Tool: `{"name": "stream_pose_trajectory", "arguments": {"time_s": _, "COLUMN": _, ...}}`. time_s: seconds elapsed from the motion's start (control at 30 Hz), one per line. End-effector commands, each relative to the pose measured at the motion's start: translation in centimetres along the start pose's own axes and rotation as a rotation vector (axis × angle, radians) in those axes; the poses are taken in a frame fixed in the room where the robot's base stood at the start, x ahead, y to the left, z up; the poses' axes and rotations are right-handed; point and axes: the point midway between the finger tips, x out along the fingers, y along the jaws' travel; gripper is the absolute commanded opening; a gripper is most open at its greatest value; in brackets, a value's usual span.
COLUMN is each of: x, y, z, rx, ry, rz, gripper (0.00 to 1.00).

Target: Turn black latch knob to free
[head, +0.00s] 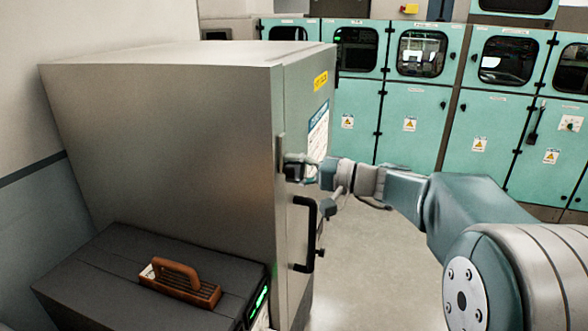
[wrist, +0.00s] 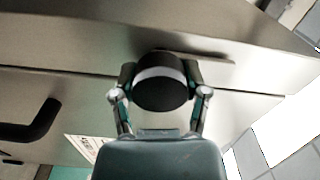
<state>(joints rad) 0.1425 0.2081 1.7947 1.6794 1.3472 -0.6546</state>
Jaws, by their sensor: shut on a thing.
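The black latch knob (wrist: 160,92) is round with a pale band and sits at the seam of the metal cabinet (head: 165,140). In the wrist view my gripper (wrist: 160,85) has one finger on each side of the knob and is shut on it. In the head view my gripper (head: 300,168) is at the cabinet's front edge, and it mostly hides the knob there. The knob's turn angle cannot be told.
A black door handle (head: 307,235) sticks out below my gripper. A dark case (head: 95,275) with a brown-handled block (head: 180,283) on it stands at the lower left. Teal lockers (head: 410,120) line the back. The floor (head: 375,265) at right is clear.

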Motion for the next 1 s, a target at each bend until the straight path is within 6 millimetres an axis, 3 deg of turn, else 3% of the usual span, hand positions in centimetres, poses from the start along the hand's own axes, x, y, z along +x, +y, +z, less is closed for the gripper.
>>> {"name": "stream_pose_trajectory", "arguments": {"time_s": 0.37, "x": 0.1, "y": 0.6, "z": 0.2, "rx": 0.004, "ry": -0.007, "rz": 0.009, "gripper": 0.00}}
{"name": "stream_pose_trajectory", "arguments": {"time_s": 0.4, "x": 0.1, "y": 0.6, "z": 0.2, "rx": 0.004, "ry": -0.007, "rz": 0.009, "gripper": 0.72}}
{"name": "stream_pose_trajectory", "arguments": {"time_s": 0.47, "x": 0.1, "y": 0.6, "z": 0.2, "rx": 0.004, "ry": -0.007, "rz": 0.009, "gripper": 0.93}}
{"name": "stream_pose_trajectory", "arguments": {"time_s": 0.87, "x": -0.1, "y": 0.2, "z": 0.1, "rx": 0.000, "ry": -0.003, "rz": 0.004, "gripper": 0.93}}
{"name": "stream_pose_trajectory", "arguments": {"time_s": 1.0, "x": -1.4, "y": 0.2, "z": 0.0, "rx": -0.001, "ry": 0.000, "rz": 0.005, "gripper": 0.93}}
